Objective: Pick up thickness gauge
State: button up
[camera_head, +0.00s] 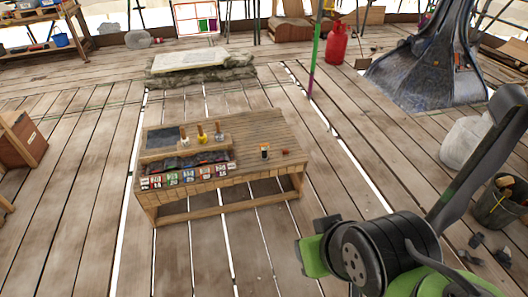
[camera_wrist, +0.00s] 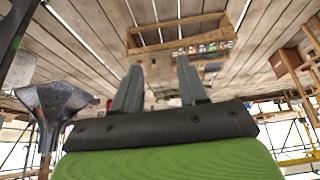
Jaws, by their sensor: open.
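A wooden workbench (camera_head: 245,132) stands on the plank floor in the head view. On its right part are a small upright dark item with orange and white (camera_head: 264,151) and a tiny reddish item (camera_head: 285,152). Both are too small for me to tell which, if either, is the thickness gauge. In the wrist view my gripper (camera_wrist: 157,85) is open, with nothing between its two dark fingers. The workbench (camera_wrist: 150,48) shows beyond the fingertips, well apart from them. My arm is at the lower right of the head view, apart from the bench.
Several coloured packets (camera_head: 187,176) line the bench's front left, with small handled tools (camera_head: 201,133) behind. A covered pallet (camera_head: 200,67) lies beyond. A red gas cylinder (camera_head: 337,43), a bucket (camera_head: 497,206) and a pale sack (camera_head: 466,142) are to the right. Floor around the bench is clear.

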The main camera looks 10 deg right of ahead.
aim_at(263, 147)
jog(key=i+u, duration=0.15)
jog(key=i, duration=0.75)
jog(key=i+u, duration=0.15)
jog(key=i, duration=0.75)
jog(key=i+l+u, duration=0.1)
jog(key=i, duration=0.8)
